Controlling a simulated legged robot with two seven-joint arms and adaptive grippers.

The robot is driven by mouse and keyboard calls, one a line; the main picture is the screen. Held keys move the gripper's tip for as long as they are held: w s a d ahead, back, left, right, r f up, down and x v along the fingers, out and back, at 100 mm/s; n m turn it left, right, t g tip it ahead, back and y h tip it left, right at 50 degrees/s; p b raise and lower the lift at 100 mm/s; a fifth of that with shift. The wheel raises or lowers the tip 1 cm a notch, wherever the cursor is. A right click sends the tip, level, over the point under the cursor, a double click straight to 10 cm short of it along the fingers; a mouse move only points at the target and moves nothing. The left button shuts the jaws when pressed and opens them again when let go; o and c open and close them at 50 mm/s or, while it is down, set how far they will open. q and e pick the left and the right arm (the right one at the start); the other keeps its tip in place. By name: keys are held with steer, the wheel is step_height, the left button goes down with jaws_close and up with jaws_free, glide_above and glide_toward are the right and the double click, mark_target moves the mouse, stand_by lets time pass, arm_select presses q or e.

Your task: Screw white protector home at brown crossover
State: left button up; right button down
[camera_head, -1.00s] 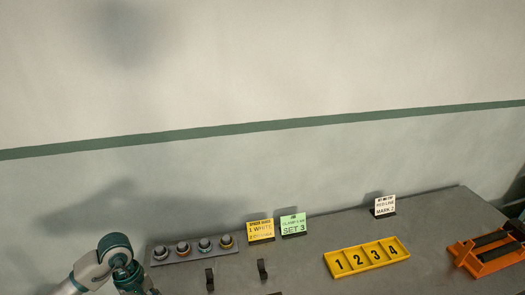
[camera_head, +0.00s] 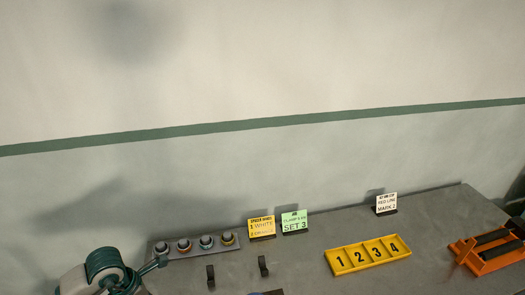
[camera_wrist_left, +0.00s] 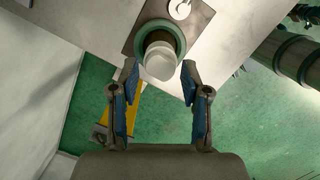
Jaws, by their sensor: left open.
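In the left wrist view a white cylindrical piece (camera_wrist_left: 159,64) stands in front of a dark opening with a grey-green ring (camera_wrist_left: 181,42) around it. My left gripper (camera_wrist_left: 159,68) is open, with one fingertip to each side of the white piece's near end. Gaps show on both sides; I cannot tell its depth relative to the piece. In the head view my left arm (camera_head: 103,268) is at the lower left, close to a rack (camera_head: 215,250) with several round, ringed pieces. I cannot make out the brown crossover. My right gripper is not in view.
A yellow tray (camera_head: 349,248) numbered 1 to 4 lies on the grey bench (camera_head: 310,268). An orange vise (camera_head: 487,254) stands at the right. Yellow (camera_head: 262,227), green (camera_head: 294,222) and white (camera_head: 386,203) cards stand behind. Two dark upright hooks (camera_head: 263,266) stand near the front.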

arm_select(q)
steer(key=n, duration=0.3)
steer(key=shift+n+y, duration=0.3)
steer(key=n, duration=0.4)
steer(key=shift+n+t+y+p, duration=0.3)
steer(key=shift+y+p, duration=0.05)
steer(key=shift+y, duration=0.05)
steer(key=shift+f+b, duration=1.05)
steer(key=shift+f, duration=0.2)
steer(key=shift+r, duration=0.1)
steer(key=shift+s, duration=0.15)
